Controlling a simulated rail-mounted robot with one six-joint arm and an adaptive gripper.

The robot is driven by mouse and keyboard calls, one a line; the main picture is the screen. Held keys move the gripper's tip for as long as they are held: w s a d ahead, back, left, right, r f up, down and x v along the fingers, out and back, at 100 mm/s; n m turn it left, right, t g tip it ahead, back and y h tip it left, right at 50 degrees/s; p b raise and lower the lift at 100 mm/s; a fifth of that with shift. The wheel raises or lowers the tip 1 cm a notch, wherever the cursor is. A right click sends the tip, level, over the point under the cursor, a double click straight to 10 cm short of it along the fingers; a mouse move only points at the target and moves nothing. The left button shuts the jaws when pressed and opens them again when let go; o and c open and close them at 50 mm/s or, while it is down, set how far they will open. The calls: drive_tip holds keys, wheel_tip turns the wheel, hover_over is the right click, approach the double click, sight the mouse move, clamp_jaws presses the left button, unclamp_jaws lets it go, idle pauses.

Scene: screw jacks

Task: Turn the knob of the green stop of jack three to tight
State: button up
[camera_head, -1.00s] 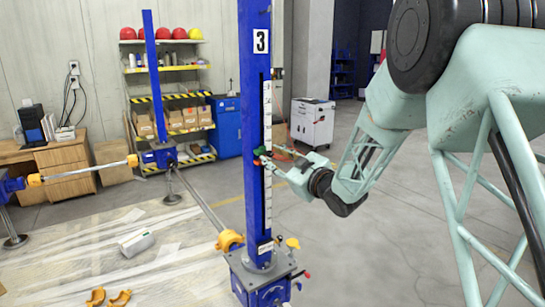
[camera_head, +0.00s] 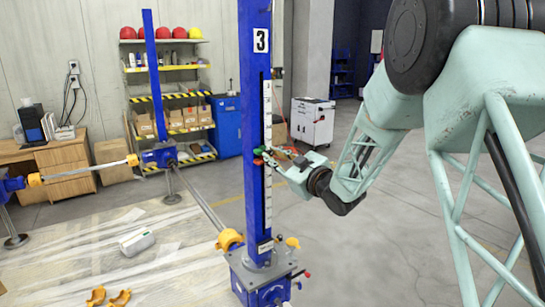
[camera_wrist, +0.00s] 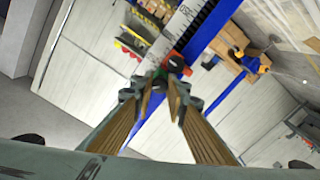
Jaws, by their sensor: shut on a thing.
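Jack three is the blue column (camera_head: 255,100) with a "3" plate and a white scale in the head view. Its green stop (camera_head: 258,151) sits on the scale, and it shows in the wrist view (camera_wrist: 160,73) beyond the fingertips. The stop's dark knob (camera_wrist: 158,84) lies between my fingertips. My gripper (camera_head: 272,154) reaches in from the right and is shut on this knob; it also shows in the wrist view (camera_wrist: 163,88). The fingers partly hide the knob, and its turn angle cannot be read.
A red stop (camera_head: 258,162) sits just below the green one; it shows in the wrist view (camera_wrist: 181,69) with its own black knob, close to my right fingertip. The jack's base (camera_head: 262,280) has small levers. The floor right of the column is clear.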

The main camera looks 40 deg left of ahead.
drive_tip(key=shift+m, duration=0.4)
drive_tip(key=m, duration=0.4)
drive_tip(key=shift+b, duration=0.4)
drive_tip(key=shift+s+m, duration=0.1)
drive_tip(key=shift+m, duration=2.1)
drive_tip(key=o, duration=0.9)
drive_tip(key=shift+v, duration=5.95)
